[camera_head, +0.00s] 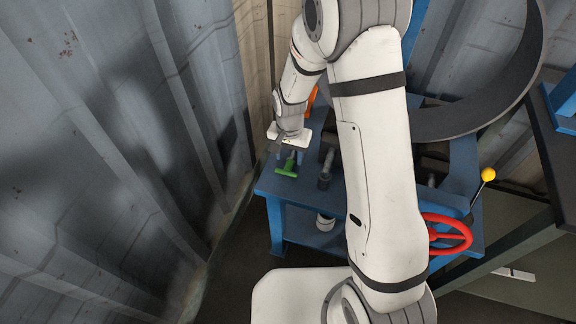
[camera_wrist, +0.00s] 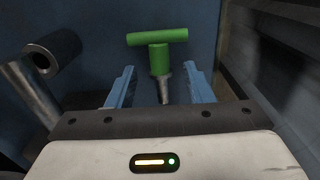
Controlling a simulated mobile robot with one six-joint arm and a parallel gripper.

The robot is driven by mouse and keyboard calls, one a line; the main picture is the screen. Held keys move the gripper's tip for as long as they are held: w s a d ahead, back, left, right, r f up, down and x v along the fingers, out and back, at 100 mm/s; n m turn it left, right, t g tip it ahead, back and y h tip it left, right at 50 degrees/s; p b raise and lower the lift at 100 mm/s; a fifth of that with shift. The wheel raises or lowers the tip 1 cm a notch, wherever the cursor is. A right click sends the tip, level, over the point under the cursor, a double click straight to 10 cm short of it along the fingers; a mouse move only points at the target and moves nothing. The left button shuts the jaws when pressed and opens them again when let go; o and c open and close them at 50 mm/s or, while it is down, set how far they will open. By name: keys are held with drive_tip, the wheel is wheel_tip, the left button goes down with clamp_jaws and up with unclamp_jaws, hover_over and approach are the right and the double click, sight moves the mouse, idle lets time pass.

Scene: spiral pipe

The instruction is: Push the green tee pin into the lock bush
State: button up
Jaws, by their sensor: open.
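The green tee pin (camera_head: 287,164) is at the left edge of the blue bench, just below my gripper (camera_head: 284,150). In the wrist view the green tee pin (camera_wrist: 159,58) shows its crossbar beyond the fingertips and its bare metal shank pointing back toward the palm. My gripper (camera_wrist: 160,68) is open, one blue finger on each side of the stem, with a visible gap on both sides. I see no clear contact. I cannot pick out the lock bush for certain; the shank's end is partly hidden by the gripper body.
A dark hollow cylinder on a metal rod (camera_wrist: 52,52) stands left of the fingers; a similar dark cylinder (camera_head: 326,168) shows in the head view. The blue bench (camera_head: 265,186) is close to the corrugated wall (camera_head: 150,130). A red handwheel (camera_head: 447,234) is at right.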

sight(289, 163)
drive_tip(key=shift+f, duration=1.55)
drive_tip(key=shift+c, duration=0.4)
clamp_jaws()
